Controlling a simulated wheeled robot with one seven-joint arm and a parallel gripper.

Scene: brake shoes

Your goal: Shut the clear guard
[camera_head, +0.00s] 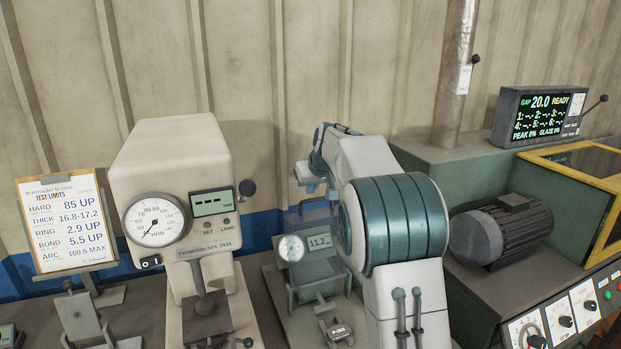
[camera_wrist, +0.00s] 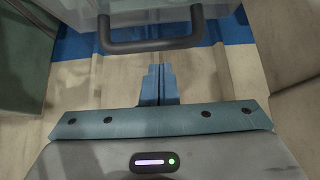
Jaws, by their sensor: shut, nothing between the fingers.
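The clear guard (camera_wrist: 185,22) shows at the top of the wrist view as a see-through panel with a dark bar handle (camera_wrist: 150,42) along its near edge. In the head view a faint clear panel (camera_head: 322,222) stands at the small gauge stand, partly hidden by my arm. My gripper (camera_wrist: 157,68) is shut and empty. Its blue-grey fingertips point toward the handle and appear just short of it; I cannot tell whether they touch. In the head view my gripper (camera_head: 312,186) is small and partly hidden, above the gauge stand.
The gauge stand has a round dial (camera_head: 291,248) and an 11.2 display (camera_head: 320,241). A white hardness tester (camera_head: 175,190) stands to the left. A motor (camera_head: 502,232) and a yellow-framed box (camera_head: 560,152) are at the right. The corrugated wall is close behind.

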